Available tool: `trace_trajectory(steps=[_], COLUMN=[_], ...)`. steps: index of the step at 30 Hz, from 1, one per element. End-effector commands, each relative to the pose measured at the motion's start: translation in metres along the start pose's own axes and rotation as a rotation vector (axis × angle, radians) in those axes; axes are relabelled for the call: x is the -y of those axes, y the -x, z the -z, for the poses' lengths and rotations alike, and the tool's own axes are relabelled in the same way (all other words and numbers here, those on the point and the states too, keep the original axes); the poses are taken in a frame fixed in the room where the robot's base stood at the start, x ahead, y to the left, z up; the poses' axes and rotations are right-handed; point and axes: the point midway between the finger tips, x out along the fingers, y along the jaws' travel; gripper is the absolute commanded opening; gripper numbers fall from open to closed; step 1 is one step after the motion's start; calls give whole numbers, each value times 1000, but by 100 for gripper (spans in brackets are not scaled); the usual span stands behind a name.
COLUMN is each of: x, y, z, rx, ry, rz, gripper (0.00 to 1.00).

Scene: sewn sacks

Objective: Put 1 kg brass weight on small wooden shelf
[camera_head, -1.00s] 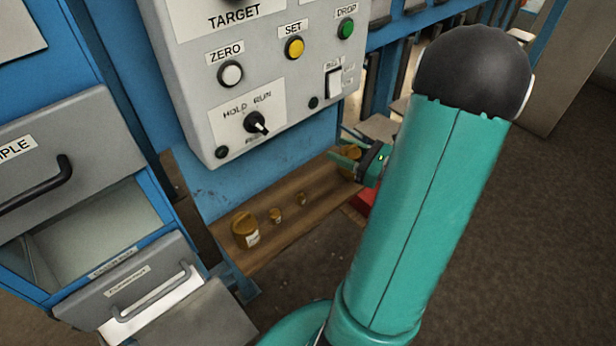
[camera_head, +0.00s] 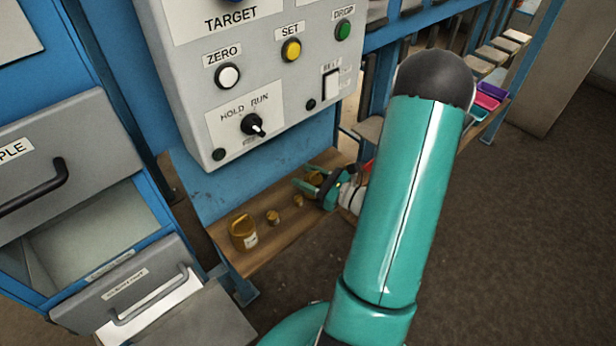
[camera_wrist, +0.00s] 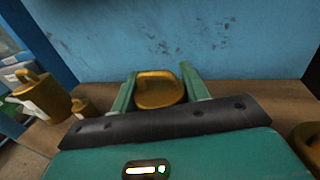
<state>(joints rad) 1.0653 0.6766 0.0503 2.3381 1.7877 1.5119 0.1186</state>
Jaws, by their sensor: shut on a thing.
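A brass weight with a loop handle (camera_wrist: 157,92) is between the two fingers of my gripper (camera_wrist: 160,88), which is shut on it. It also shows in the head view (camera_head: 314,178), beside the green fingers of my gripper (camera_head: 318,188). It is at the small wooden shelf (camera_head: 262,250), close to the blue back panel. I cannot tell whether its base touches the board, and no marking on it is readable. The shelf board also shows in the wrist view (camera_wrist: 45,135).
Another brass piece (camera_wrist: 309,142) is at the right edge of the wrist view. A grey control box (camera_head: 255,90) overhangs the shelf. An open drawer (camera_head: 100,230) is at left.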

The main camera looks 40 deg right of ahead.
Motion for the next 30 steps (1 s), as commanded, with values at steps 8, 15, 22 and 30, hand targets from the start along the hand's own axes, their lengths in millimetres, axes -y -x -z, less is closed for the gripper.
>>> trace_trajectory(steps=[8,15,22,30], x=[0,0,0,1], y=[0,0,0,10], z=[0,4,4,1], rx=[4,0,0,-1], ry=[3,0,0,1], rz=[-1,0,0,4], gripper=[0,59,67,67])
